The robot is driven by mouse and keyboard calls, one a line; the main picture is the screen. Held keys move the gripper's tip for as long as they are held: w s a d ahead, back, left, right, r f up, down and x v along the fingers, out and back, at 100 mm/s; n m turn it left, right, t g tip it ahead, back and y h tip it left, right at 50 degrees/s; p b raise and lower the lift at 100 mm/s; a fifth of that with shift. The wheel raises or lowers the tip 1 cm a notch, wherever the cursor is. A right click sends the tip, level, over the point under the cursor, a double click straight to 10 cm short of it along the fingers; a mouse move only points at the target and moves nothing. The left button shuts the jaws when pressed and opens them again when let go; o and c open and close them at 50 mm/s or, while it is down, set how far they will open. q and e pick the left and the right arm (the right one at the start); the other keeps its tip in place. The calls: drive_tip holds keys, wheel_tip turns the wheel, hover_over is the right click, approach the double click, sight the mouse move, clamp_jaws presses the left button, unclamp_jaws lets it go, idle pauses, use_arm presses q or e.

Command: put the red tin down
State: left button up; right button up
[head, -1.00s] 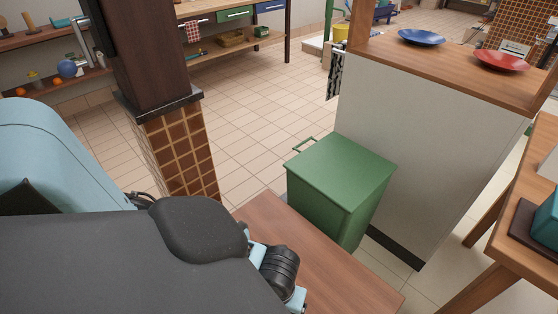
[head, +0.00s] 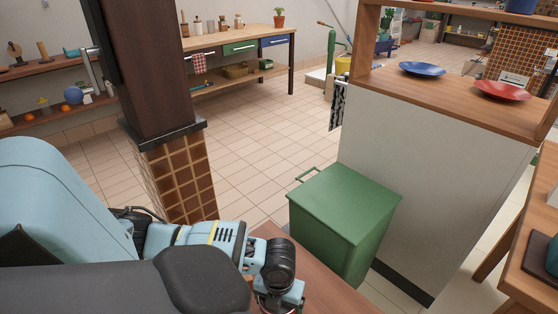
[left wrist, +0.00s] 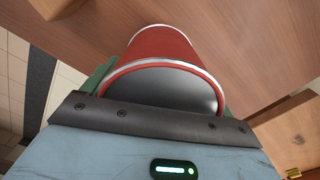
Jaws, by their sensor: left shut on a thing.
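The red tin (left wrist: 160,45) has pale metal rims and a dark grey end facing the camera in the left wrist view. My left gripper (left wrist: 162,90) is shut on it, with the tin between its fingers. A brown wooden surface (left wrist: 235,40) lies beyond the tin; I cannot tell whether the tin touches it. In the head view my left wrist is over a wooden top (head: 335,292) at the bottom edge. I cannot make out the tin there. My right gripper is not in view.
A green lidded bin (head: 345,205) stands just beyond the wooden top. A tiled pillar (head: 180,180) is at the left. A white-sided counter (head: 430,160) at the right carries a blue plate (head: 422,69) and a red plate (head: 502,90). Tiled floor is open behind the bin.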

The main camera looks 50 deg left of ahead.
use_arm(q)
drive_tip(key=shift+f, duration=1.05)
drive_tip(key=shift+f, duration=0.1)
drive_tip(key=o, duration=1.1)
drive_tip(key=shift+r, duration=0.4)
wheel_tip(320, 180, up, 11)
drive_tip(key=shift+r+p, duration=0.2)
drive_tip(key=shift+p, duration=1)
